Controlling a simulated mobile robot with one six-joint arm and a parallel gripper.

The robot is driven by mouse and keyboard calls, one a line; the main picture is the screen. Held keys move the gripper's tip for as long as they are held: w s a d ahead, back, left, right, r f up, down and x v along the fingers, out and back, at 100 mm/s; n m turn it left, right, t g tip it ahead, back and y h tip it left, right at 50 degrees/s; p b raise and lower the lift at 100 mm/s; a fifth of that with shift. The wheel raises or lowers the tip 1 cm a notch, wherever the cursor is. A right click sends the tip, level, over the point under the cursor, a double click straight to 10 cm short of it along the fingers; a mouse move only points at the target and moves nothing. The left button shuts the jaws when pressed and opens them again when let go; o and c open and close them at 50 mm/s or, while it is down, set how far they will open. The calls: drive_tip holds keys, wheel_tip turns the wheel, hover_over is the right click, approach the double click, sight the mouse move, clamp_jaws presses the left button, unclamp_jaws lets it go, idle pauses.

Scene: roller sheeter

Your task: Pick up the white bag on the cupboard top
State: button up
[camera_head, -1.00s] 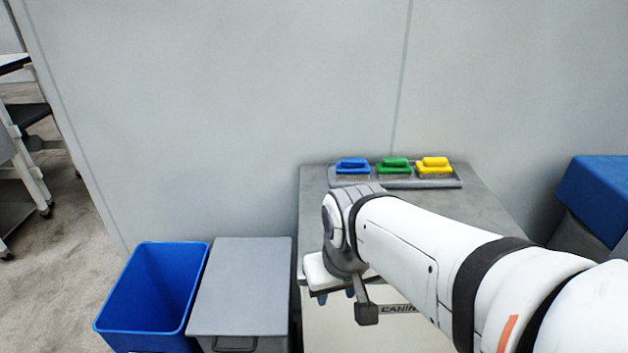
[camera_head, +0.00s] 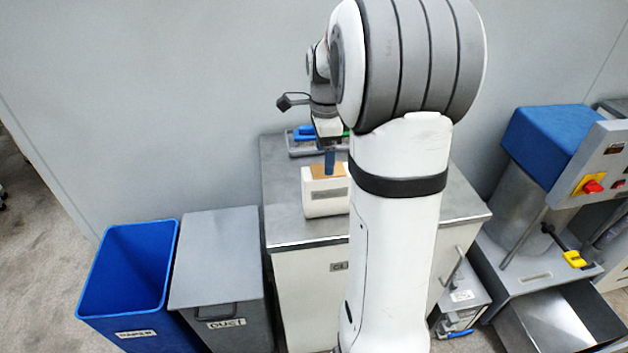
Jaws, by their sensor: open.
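The white bag (camera_head: 322,203) stands on the grey cupboard top (camera_head: 283,222), near its front edge. Its upper face is tan-brown, and its right side is partly hidden behind my white arm. My gripper (camera_head: 331,166) points down with blue fingertips just above or at the bag's top; I cannot tell if they touch it. Only one fingertip shows clearly. The gripper is open and nothing is seen held in it.
A tray (camera_head: 292,146) with brushes, a blue one (camera_head: 303,133) showing, lies at the back of the cupboard top. A blue bin (camera_head: 125,270) and a grey lidded bin (camera_head: 215,260) stand to the left. A machine with a red switch (camera_head: 592,187) stands to the right.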

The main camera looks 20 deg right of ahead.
sight(327, 191)
wheel_tip(327, 191, down, 8)
drive_tip(key=p, duration=0.1)
drive_tip(key=shift+s+d+r, duration=0.2)
drive_tip(key=shift+s+d, duration=0.05)
drive_tip(key=shift+s, duration=0.1)
drive_tip(key=shift+c, duration=0.5)
drive_tip(key=c, duration=1)
